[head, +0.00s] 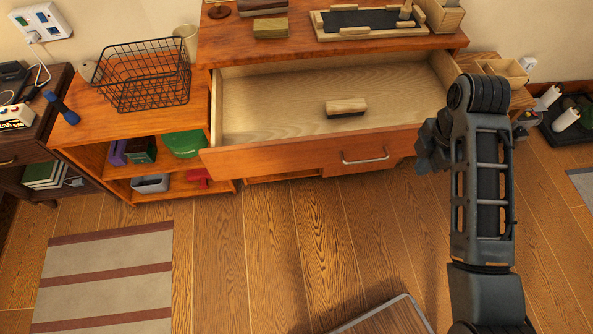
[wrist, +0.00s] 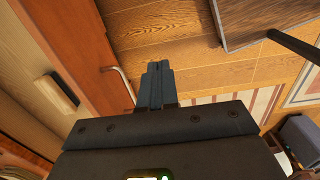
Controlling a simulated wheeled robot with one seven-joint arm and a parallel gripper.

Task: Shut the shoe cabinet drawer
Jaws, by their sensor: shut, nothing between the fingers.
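The shoe cabinet drawer (head: 270,100) is pulled out under the orange wooden cabinet top (head: 225,45). Its front panel (head: 285,153) faces me, with a metal bar handle (head: 364,158) right of its middle. A wooden brush (head: 346,107) lies inside on the drawer floor. My gripper (head: 424,160) is by the right end of the drawer front, shut and empty. In the wrist view, my closed fingers (wrist: 159,66) appear beside the handle (wrist: 122,83) and the drawer front (wrist: 88,45); I cannot tell whether they touch. The brush (wrist: 62,92) shows there too.
A tray (head: 360,32) and small boxes stand on the cabinet top. A low shelf with a wire basket (head: 143,80) is at left. A striped rug (head: 105,275) lies front left, and a grey-brown panel (head: 390,318) is at bottom centre. Floor before the drawer is clear.

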